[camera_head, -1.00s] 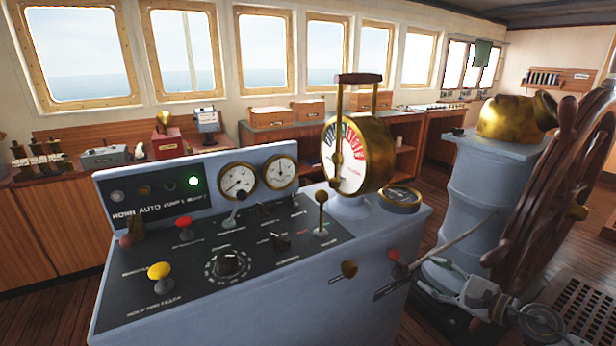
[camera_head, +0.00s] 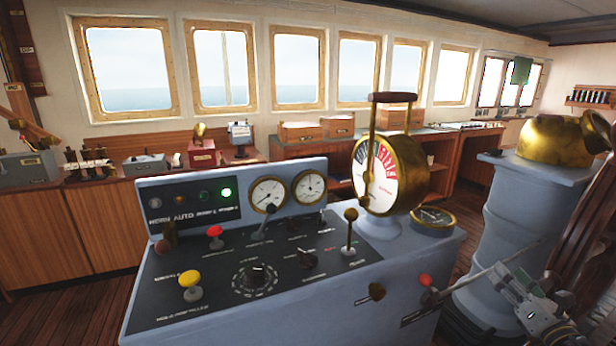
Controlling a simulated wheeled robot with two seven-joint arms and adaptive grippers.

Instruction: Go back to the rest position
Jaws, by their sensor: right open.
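My right gripper (camera_head: 500,283) is at the lower right, its fingers apart and nothing seen between them. It is right of the grey control console (camera_head: 370,300) and in front of the blue-grey pedestal (camera_head: 515,225). A red-knobbed lever (camera_head: 425,281) on the console's sloped side stands left of the gripper, apart from it in the picture. My left gripper is out of view.
The console carries a yellow knob (camera_head: 190,279), a red knob (camera_head: 215,231) and a brass telegraph (camera_head: 410,175) with a tall handle. A wooden ship's wheel (camera_head: 590,245) is cut off at the right edge. Wooden floor (camera_head: 60,310) shows at lower left.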

